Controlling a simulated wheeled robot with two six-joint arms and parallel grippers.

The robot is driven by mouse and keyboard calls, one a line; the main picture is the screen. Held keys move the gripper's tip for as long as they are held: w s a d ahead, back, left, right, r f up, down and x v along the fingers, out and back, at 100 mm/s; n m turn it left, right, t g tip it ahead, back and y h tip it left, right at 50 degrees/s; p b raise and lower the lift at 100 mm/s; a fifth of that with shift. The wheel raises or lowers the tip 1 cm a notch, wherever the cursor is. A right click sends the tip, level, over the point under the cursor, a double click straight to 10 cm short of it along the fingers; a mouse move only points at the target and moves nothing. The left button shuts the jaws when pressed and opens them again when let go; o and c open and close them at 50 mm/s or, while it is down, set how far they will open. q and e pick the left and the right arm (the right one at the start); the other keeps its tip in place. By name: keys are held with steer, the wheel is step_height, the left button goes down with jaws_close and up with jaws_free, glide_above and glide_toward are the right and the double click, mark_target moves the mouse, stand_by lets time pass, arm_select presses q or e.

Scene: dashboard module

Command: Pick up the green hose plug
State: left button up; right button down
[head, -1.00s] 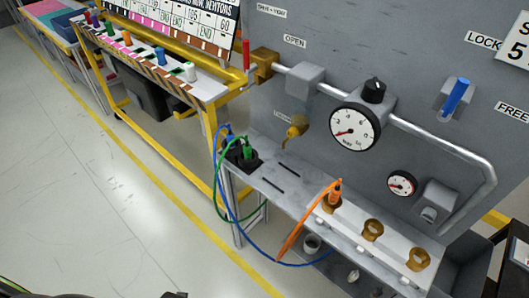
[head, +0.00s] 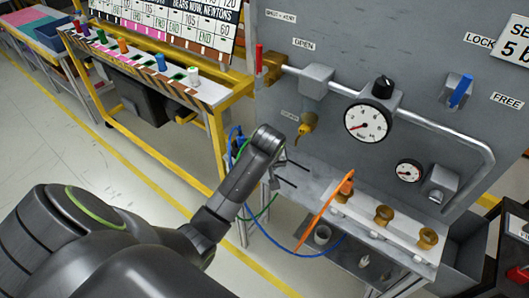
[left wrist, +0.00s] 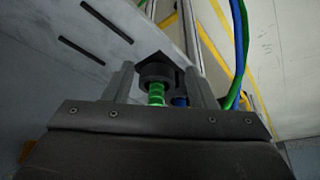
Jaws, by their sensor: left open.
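The green hose plug (left wrist: 156,93) shows in the left wrist view as a ribbed green body at a black holder (left wrist: 155,71). My left gripper (left wrist: 158,80) is open, with one finger on each side of the plug. I cannot tell whether either finger touches it. A blue plug (left wrist: 180,101) sits close beside it, near the right finger. In the head view my left wrist hides the green plug, the holder and my fingertips. Part of the green hose (head: 268,206) shows below the wrist. My right gripper is not in view.
A grey shelf (head: 318,185) runs along the panel. An orange plug (head: 346,187) stands in a brass socket, with two more brass sockets (head: 384,215) to its right. A blue hose (head: 285,252) hangs below. A yellow-framed bench (head: 222,148) stands left of the panel.

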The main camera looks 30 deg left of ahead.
arm_select(q)
steer(key=w+a, duration=0.2)
steer(key=w+a+p, duration=0.1)
steer(key=w+a, duration=0.1)
steer(key=w, duration=0.1)
steer(key=shift+w+a, duration=0.25)
steer(key=shift+a, duration=0.15)
steer(key=shift+w+a+p, duration=0.35)
steer(key=shift+w+a, duration=0.7)
steer(key=shift+w, duration=0.1)
steer(key=shift+x, duration=1.1)
steer(key=shift+w+f, duration=0.15)
steer(key=shift+f, duration=0.3)
jaws_close()
